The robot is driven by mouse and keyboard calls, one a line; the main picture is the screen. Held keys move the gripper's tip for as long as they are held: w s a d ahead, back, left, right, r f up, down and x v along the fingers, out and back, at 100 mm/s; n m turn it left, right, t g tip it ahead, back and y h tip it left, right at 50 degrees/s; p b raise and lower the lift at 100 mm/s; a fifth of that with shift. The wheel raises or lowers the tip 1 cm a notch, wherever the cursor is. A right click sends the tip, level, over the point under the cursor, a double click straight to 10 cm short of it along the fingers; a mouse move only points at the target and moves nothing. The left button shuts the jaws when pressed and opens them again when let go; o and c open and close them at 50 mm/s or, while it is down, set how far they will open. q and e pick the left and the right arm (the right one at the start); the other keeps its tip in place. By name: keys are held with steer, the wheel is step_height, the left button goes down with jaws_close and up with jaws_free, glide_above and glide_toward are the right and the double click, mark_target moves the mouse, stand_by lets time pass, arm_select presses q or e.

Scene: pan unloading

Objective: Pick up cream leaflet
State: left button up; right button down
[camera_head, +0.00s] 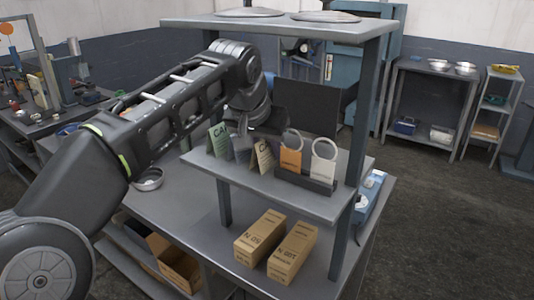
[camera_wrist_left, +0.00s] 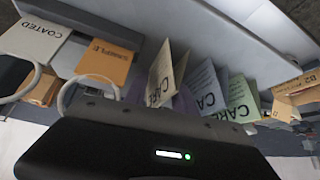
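The cream leaflet (camera_head: 264,157) stands tilted on the middle shelf, between a grey leaflet (camera_head: 241,148) and an orange tag (camera_head: 290,160). In the left wrist view the cream leaflet (camera_wrist_left: 162,75) stands just beyond the dark gripper body, its lower part in that picture hidden. My left gripper (camera_head: 252,128) is over the shelf, close behind and above the leaflets. Its fingers are mostly hidden, and I cannot tell whether they touch the cream leaflet. My right gripper is not in view.
A green leaflet (camera_head: 218,138) stands left of the grey one. A white tag (camera_head: 324,164) stands beside the orange tag in a dark holder. The shelf (camera_head: 330,205) has posts and a top board (camera_head: 290,28). Two cardboard boxes (camera_head: 262,236) stand below; a metal bowl (camera_head: 150,180) is left.

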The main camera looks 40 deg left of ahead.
arm_select(q)
steer(key=shift+c, duration=0.2)
stand_by(0.3)
jaws_close()
